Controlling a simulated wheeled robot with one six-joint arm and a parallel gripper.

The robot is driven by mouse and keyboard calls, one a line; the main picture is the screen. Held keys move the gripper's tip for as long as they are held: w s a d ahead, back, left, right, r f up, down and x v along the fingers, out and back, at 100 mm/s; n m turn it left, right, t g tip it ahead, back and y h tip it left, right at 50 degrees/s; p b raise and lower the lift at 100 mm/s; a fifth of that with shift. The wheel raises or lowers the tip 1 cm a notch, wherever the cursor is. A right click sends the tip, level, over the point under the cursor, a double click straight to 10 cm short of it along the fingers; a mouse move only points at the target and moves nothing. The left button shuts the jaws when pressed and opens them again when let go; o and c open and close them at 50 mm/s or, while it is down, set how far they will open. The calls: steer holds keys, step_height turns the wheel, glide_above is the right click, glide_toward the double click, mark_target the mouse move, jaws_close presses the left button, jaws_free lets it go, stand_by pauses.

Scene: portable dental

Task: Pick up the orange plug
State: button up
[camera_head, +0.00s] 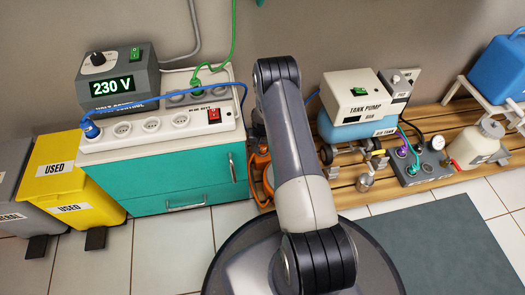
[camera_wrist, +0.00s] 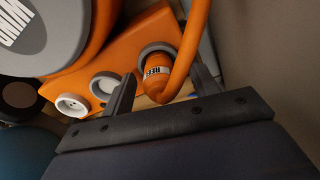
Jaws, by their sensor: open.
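The orange plug (camera_wrist: 152,84), with a white label band, sits in a grey-rimmed socket on an orange cable reel (camera_wrist: 110,52) in the wrist view. An orange cable (camera_wrist: 194,40) curves up from the plug. My gripper (camera_wrist: 163,76) is open, with one finger on each side of the plug and gaps visible between them. I cannot tell how deep the fingertips reach beside it. In the head view, part of the orange reel (camera_head: 261,172) shows left of my arm. The plug and my gripper are hidden there behind the arm.
Two sockets (camera_wrist: 72,105) sit left of the plug on the reel. A teal cabinet (camera_head: 160,180) with a power strip (camera_head: 160,126) stands left of my arm. A tank pump (camera_head: 354,100) stands on a wooden pallet (camera_head: 440,118) to the right.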

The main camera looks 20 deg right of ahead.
steer(key=c, duration=1.1)
steer(key=shift+r, duration=0.1)
step_height(320, 180, up, 10)
steer(key=p, duration=0.4)
steer(key=shift+p, duration=0.3)
